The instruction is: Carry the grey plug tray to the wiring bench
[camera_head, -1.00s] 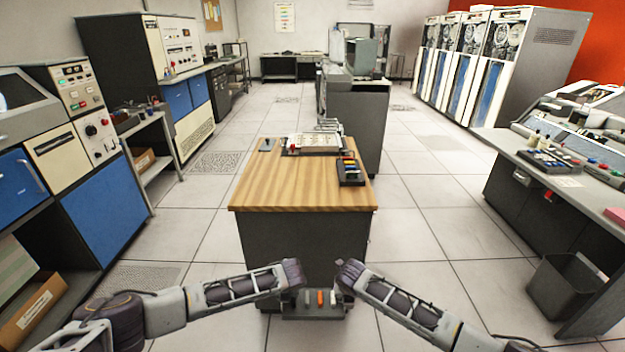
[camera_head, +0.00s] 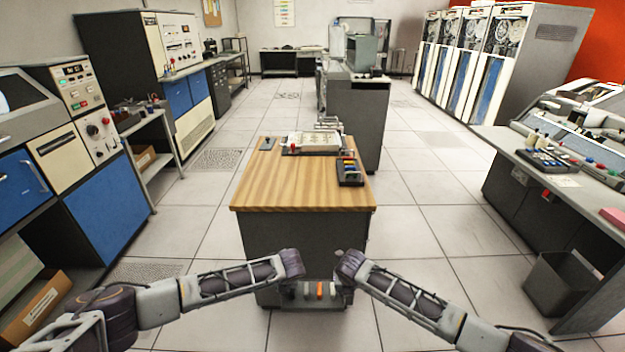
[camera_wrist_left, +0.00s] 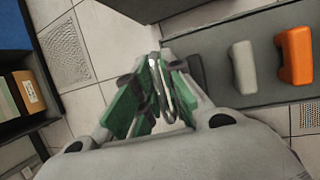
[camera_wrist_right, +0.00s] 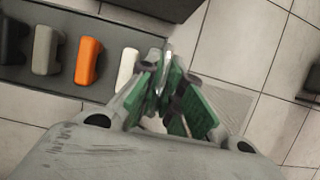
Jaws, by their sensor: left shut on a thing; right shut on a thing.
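The grey plug tray (camera_head: 320,304) is held low in front of the wood-topped bench (camera_head: 262,190), between my two grippers. It carries an orange plug (camera_wrist_left: 294,56), a grey plug (camera_wrist_left: 243,67), a white plug (camera_wrist_right: 127,68) and a dark one (camera_wrist_right: 13,42). My left gripper (camera_wrist_left: 160,70) is shut on the tray's left end. My right gripper (camera_wrist_right: 160,65) is shut on its right end. In the head view, the wrists mostly hide both sets of fingertips. I cannot tell from the frames whether this bench is the wiring bench.
The bench top holds a wired panel (camera_head: 313,143), a rack of coloured plugs (camera_head: 350,172) and a small dark item (camera_head: 267,144). Its front left is bare. A bin (camera_head: 562,285) and desk (camera_head: 500,150) stand right, blue cabinets (camera_head: 105,215) left. Floor is open on both sides.

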